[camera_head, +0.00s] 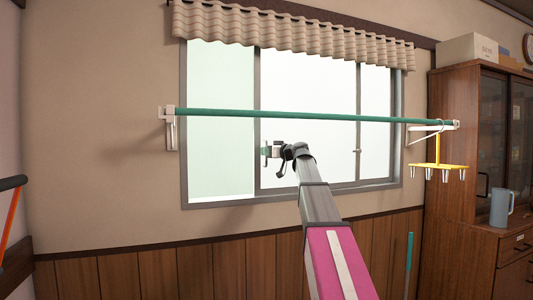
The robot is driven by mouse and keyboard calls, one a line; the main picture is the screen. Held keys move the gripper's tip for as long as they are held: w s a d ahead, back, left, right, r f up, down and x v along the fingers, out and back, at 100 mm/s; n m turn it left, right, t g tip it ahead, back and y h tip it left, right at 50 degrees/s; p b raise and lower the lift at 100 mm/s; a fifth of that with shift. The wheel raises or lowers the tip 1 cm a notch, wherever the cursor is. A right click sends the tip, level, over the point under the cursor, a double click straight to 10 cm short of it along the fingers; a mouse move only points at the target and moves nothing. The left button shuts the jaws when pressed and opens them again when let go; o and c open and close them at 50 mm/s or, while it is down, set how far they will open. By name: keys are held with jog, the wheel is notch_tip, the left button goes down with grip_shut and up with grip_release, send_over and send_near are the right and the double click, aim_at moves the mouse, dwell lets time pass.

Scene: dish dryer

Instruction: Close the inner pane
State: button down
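The window (186,120) is set in the wall ahead with a grey frame. Its dark-framed sliding pane (310,90) covers the middle, with its left upright (257,90) left of centre and another upright at its right. A small latch-like part (357,150) shows on the right upright. The left section (220,80) is pale green; I cannot tell whether it is glass or an opening. My gripper (265,152) is in front of the pane's left upright, pointing left. Its fingers are small here; I cannot tell whether they are open or touch the frame.
A green pole (310,116) on white wall brackets (170,128) crosses in front of the window, above my gripper. A yellow hanger with clips (440,166) hangs at its right end. A wooden cabinet (455,150) with a grey jug (500,208) stands right. A ruffled valance (290,32) hangs above.

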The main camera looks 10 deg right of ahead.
jog(key=s+a, duration=0.3)
jog(key=a, duration=1.1)
jog(key=s+a, duration=0.3)
jog(key=a, duration=1.2)
jog(key=c, duration=1.5)
grip_release()
jog(key=shift+a, duration=0.1)
jog(key=shift+o, duration=0.2)
jog(key=v, duration=1)
jog(key=shift+s+d, duration=0.2)
jog(key=shift+d, duration=0.15)
